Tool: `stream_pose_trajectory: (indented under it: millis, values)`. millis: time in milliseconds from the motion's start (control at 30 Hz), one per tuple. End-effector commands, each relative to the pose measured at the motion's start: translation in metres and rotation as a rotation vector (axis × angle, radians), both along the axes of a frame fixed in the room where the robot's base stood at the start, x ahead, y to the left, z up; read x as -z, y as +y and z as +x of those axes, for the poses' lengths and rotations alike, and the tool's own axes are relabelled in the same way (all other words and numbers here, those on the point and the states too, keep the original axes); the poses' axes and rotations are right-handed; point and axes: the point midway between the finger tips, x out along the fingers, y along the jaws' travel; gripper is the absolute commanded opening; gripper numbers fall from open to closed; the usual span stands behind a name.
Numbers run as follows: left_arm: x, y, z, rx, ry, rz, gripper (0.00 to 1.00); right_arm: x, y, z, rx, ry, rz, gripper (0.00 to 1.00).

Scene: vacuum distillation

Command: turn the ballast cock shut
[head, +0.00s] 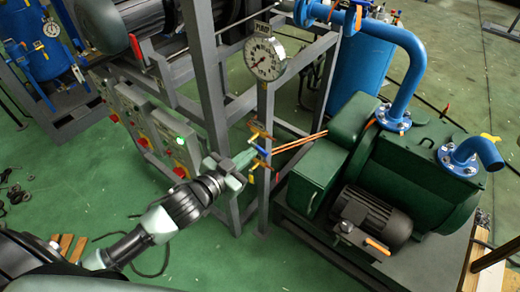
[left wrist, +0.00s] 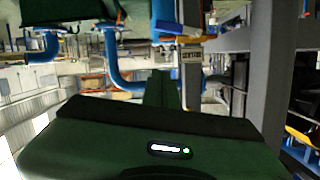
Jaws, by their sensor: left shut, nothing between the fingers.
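A small group of brass cocks sits on the grey frame post, left of the green pump. One cock has a blue handle (head: 258,149); yellow-handled fittings sit above (head: 260,131) and below (head: 259,165) it. No readable label shows which is the ballast cock. My left gripper (head: 247,158) is shut and empty, its fingertips close beside the blue handle; I cannot tell whether they touch. In the left wrist view the shut fingers (left wrist: 163,78) point towards a blue handle (left wrist: 176,29) and a small label plate (left wrist: 191,54). My right gripper is not in view.
The green pump (head: 408,180) with blue pipes stands to the right, joined to the cocks by copper lines (head: 302,142). A dial gauge (head: 265,59) hangs above. A switch panel (head: 180,143) is on the left. Grey frame posts crowd the arm; green floor lies open below.

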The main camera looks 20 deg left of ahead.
Motion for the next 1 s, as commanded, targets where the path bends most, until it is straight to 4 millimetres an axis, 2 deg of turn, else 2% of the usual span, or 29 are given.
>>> stream_pose_trajectory:
  millis: [100, 300, 400, 533, 700, 1000]
  values:
    - [0.002, -0.007, 0.027, -0.002, -0.003, 0.001, 0.00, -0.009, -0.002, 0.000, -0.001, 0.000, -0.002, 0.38]
    - [0.012, -0.019, 0.065, 0.000, -0.003, 0.002, 0.00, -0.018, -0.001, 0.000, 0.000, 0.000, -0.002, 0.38]
    - [0.034, -0.014, 0.062, -0.002, 0.004, 0.004, 0.00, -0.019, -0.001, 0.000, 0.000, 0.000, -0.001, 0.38]
    - [0.047, -0.011, 0.063, -0.002, 0.001, 0.003, 0.00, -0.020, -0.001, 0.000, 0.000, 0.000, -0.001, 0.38]
    - [0.054, -0.010, 0.064, 0.000, -0.001, 0.002, 0.00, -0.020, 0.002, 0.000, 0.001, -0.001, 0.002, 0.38]
    - [0.054, -0.010, 0.063, 0.000, -0.002, 0.003, 0.00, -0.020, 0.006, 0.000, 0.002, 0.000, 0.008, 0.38]
